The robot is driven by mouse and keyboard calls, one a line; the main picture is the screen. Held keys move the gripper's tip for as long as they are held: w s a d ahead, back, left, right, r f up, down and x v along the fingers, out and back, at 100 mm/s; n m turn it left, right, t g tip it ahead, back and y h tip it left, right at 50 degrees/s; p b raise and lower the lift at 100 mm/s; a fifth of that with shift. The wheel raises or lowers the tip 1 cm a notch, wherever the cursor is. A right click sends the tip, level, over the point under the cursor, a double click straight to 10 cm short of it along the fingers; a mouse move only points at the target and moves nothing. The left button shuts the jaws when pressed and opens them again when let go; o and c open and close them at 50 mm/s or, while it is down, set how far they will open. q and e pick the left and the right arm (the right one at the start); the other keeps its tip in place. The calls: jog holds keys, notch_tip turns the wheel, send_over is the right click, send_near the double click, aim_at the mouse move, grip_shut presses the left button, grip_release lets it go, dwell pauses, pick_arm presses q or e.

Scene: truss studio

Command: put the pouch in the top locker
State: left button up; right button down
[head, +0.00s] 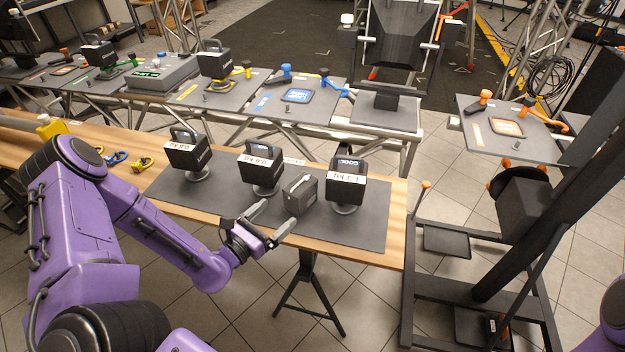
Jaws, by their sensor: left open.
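My left gripper (278,214) is open and empty over the front edge of the dark mat. Its fingers point at a small dark box (304,197) with a pale handle strip. A small gap seems to lie between them. This box may be the pouch; I cannot tell for sure. It sits on the mat between two labelled black blocks, one at its left (261,170) and one at its right (345,184). I see nothing that is clearly a locker. A black frame (408,290) with low shelves (446,241) stands at the right. My right gripper is not in view.
A third labelled block (188,156) stands on the mat (225,207) at the left. The wooden table (397,222) ends just right of the mat. Behind it are grey truss tables (300,112) with tools. A dark box (522,196) with orange knobs is on the frame.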

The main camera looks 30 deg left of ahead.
aim_at(302, 189)
pick_arm(q)
jog(key=shift+w+f+b, duration=0.15)
jog(key=shift+w+b, duration=0.15)
jog(key=shift+w, duration=0.85)
jog(key=w+b, duration=0.1)
jog(key=w, duration=0.2)
jog(key=w+d+b, duration=0.1)
jog(key=w, duration=0.2)
jog(key=w+b, duration=0.1)
jog(key=w, duration=0.2)
jog(key=shift+d+b, duration=0.35)
jog(key=shift+b, duration=0.05)
jog(key=shift+w, duration=0.15)
jog(key=shift+r, duration=0.25)
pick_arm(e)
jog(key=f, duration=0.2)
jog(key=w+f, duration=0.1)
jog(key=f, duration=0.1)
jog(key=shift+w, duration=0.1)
pick_arm(q)
jog(key=c, duration=1.3)
jog(key=shift+r, duration=0.1)
jog(key=shift+c, duration=0.2)
